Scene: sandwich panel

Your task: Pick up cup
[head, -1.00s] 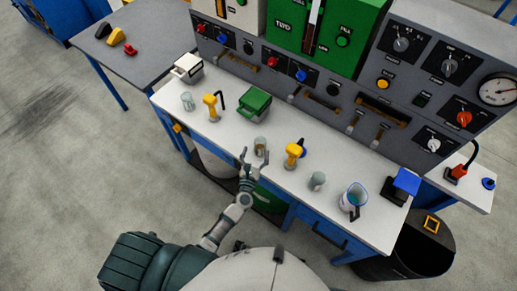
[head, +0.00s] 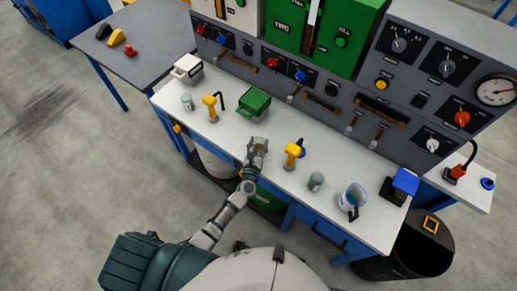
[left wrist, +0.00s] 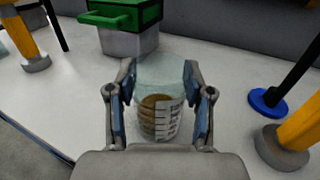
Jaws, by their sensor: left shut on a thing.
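A clear cup (left wrist: 158,100) with brown contents and a white label stands upright on the white bench top. My left gripper (left wrist: 158,85) is shut on it, with one finger on each side, in the left wrist view. In the head view my left gripper (head: 257,148) reaches over the front edge of the bench and mostly hides this cup. Two other cups show in the head view: a clear one (head: 187,102) at the left and a grey one (head: 316,181) to the right. My right gripper is not in view.
A green-lidded box (head: 254,104) stands just behind the gripper. Yellow-handled tools (head: 292,154) stand on both sides. The control panel (head: 335,92) closes off the back.

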